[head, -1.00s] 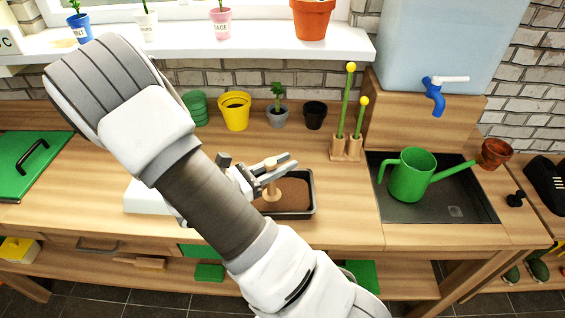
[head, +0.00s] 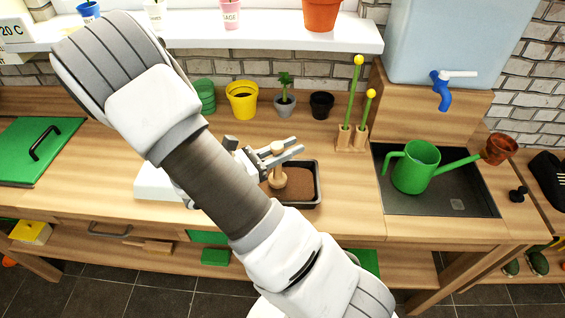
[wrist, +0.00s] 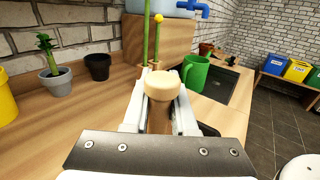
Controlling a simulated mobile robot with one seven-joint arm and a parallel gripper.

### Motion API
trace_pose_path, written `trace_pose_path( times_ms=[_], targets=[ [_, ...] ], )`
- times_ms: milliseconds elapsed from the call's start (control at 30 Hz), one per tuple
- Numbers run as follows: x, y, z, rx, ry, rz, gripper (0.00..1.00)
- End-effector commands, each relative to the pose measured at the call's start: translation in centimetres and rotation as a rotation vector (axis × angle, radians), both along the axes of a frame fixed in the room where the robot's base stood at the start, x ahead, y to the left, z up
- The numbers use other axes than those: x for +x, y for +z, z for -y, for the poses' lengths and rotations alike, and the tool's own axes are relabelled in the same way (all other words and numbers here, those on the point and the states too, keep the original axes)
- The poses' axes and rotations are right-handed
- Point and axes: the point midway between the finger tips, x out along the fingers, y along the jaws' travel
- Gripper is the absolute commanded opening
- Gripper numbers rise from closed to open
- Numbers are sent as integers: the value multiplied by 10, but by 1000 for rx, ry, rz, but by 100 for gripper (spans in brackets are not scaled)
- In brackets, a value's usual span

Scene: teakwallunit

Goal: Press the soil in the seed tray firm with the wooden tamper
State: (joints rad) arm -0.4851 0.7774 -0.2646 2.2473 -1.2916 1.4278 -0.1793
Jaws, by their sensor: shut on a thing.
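The wooden tamper (head: 277,180) is upright, with a round knob on top and a wider disc at its foot. My gripper (head: 284,154) is shut on its handle. In the wrist view the pale knob (wrist: 162,86) shows between the two fingers (wrist: 160,100). The black seed tray (head: 318,190) with brown soil (head: 300,190) lies on the bench under the tamper. The disc is over the left part of the soil; I cannot tell whether it touches. My forearm hides the tray's left end.
A white block (head: 155,184) lies left of my arm. Behind the tray stand a yellow pot (head: 242,100), a grey plant pot (head: 284,106) and a black pot (head: 321,105). Right are the stick holder (head: 351,140) and a green watering can (head: 413,168) in the sink.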

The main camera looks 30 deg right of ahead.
Motion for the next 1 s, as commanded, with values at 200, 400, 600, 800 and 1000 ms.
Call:
trace_pose_path(
  times_ms=[200, 400, 600, 800, 1000],
  targets=[
    [0, 0, 0, 0, 0, 0, 0],
    [0, -3, 0, 0, 0, 0, 0],
    [0, -9, 0, 0, 0, 0, 0],
    [0, -15, 0, 0, 0, 0, 0],
    [0, -21, 0, 1, 0, 0, 0]
  ],
)
